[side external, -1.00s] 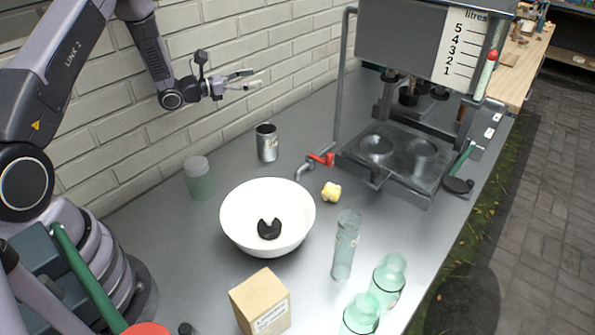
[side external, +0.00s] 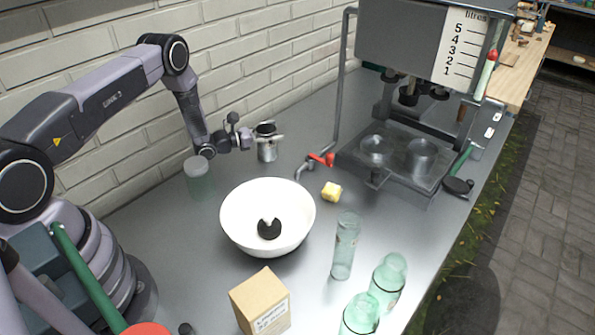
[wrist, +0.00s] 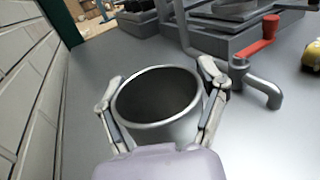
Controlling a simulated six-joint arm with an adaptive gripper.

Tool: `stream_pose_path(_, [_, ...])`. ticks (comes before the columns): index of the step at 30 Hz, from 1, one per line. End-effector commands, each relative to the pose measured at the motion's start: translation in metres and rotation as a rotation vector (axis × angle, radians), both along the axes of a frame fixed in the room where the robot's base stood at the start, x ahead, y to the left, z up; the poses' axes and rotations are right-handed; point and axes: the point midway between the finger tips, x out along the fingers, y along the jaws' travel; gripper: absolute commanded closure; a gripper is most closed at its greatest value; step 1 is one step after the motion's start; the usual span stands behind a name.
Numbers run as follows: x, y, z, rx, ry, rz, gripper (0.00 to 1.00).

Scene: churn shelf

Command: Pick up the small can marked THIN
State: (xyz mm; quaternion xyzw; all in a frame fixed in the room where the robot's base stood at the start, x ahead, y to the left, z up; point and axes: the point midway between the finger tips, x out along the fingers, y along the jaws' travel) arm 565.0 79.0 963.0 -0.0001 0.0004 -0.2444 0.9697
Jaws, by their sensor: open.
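A small silver metal can (side external: 267,151) stands upright on the grey counter near the brick wall, its top open. My gripper (side external: 268,136) is at the can's upper part in the side view. In the wrist view, the can (wrist: 158,108) sits between the two fingers of my gripper (wrist: 160,98), one on its left and one on its right. The fingers are spread around it, and I cannot tell whether they touch it. No THIN marking is readable in either view.
A red-handled tap (wrist: 262,62) is right of the can. A white bowl (side external: 290,190) with a black object, a glass jar (side external: 198,180), a yellow lump (side external: 331,191), a cardboard box (side external: 258,300) and several glass vessels stand on the counter. The brick wall (side external: 110,130) is close behind.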

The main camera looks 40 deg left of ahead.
Motion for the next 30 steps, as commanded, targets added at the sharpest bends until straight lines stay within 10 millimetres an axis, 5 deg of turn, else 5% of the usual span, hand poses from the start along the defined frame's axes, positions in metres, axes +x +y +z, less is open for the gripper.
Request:
stream_pose_path(5, [0.0, 0.0, 0.0, 0.0, 0.0, 0.0, 0.29])
stream_pose_path(17, [0.0, 0.0, 0.0, 0.0, 0.0, 0.0, 0.81])
stream_pose_path(30, [0.001, 0.001, 0.015, 0.001, -0.003, 0.001, 0.81])
